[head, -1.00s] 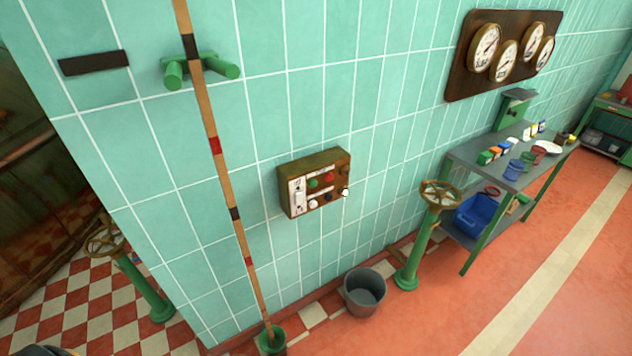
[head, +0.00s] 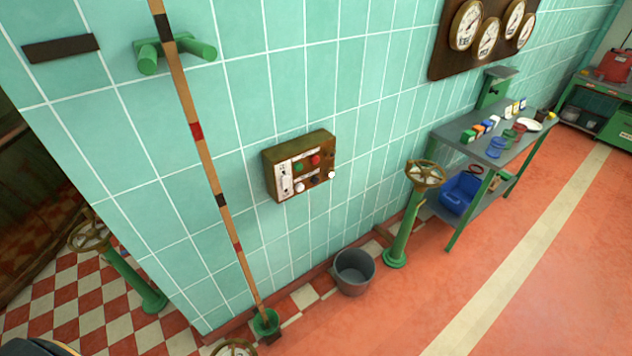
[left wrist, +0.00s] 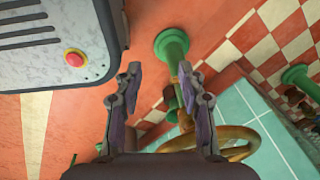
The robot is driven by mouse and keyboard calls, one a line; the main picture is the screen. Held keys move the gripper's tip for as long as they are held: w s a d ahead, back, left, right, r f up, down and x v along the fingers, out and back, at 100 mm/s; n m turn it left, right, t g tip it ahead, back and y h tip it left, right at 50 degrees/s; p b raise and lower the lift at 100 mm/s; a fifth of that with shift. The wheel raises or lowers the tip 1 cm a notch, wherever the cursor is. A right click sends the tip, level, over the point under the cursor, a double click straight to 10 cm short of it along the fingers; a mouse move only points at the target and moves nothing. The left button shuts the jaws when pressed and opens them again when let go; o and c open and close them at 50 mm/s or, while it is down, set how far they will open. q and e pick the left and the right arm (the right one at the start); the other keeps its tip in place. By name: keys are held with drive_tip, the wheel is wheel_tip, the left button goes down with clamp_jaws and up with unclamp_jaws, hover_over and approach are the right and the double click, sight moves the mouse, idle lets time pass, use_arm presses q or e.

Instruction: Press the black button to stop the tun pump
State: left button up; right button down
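A rusty brown control box (head: 270,178) with a pale front panel hangs on the tiled wall in the middle of the head view. It carries a green button (head: 299,167), a red button (head: 315,160), white knobs (head: 332,174) and a dark button (head: 315,180) low between the white ones. Another dark spot is at its upper right; which one is the black button is too small to tell. My left gripper (left wrist: 161,72) shows only in the left wrist view, open and empty, away from the box. My right gripper is not in view.
A wooden pole (head: 210,175) leans on the wall left of the box. A grey bucket (head: 353,272) and a green valve stand (head: 404,230) stand on the floor below. A metal table (head: 455,140) is at the right. Open orange floor lies in front.

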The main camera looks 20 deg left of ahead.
use_arm(q)
clamp_jaws()
idle(1.4)
